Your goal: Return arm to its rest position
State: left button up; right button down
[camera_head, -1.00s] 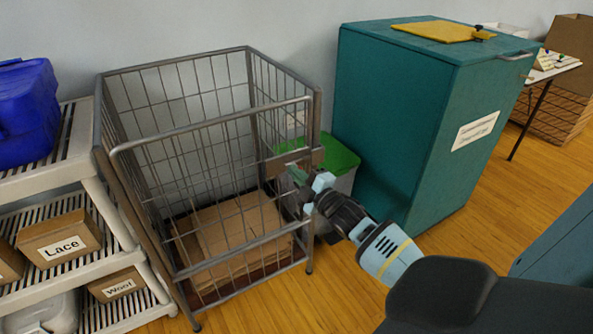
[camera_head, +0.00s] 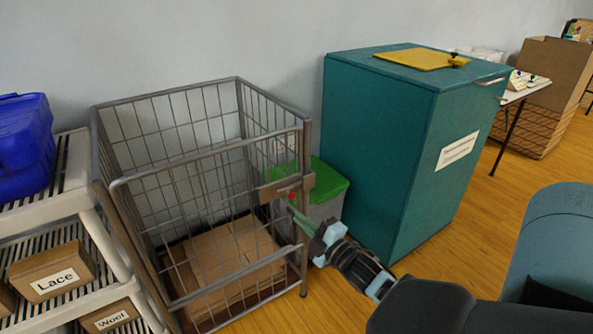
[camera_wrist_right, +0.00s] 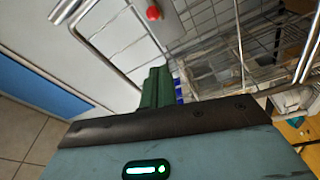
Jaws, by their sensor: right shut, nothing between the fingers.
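My right gripper (camera_head: 297,215) is shut and empty, at the front right corner of the wire cage cart (camera_head: 205,146). In the head view its fingertips are close to the cart's latch plate (camera_head: 284,188) with a small red knob (camera_head: 292,197). In the right wrist view the closed green fingers (camera_wrist_right: 157,88) point toward the wire mesh, with the red knob (camera_wrist_right: 153,13) ahead of them. I cannot tell whether the fingers touch the cart. Flattened cardboard (camera_head: 225,255) lies in the bottom of the cart. My left gripper is out of view.
A teal cabinet (camera_head: 390,150) with a yellow board (camera_head: 415,59) on top stands right of the cart. A green-lidded bin (camera_head: 325,185) sits between them. A shelf (camera_head: 75,190) with a blue container (camera_head: 25,145) and labelled boxes is on the left. Wooden floor (camera_head: 480,215) is open at right.

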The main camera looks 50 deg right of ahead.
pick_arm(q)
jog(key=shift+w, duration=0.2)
pick_arm(e)
jog(key=shift+s, duration=0.1)
dwell(0.4)
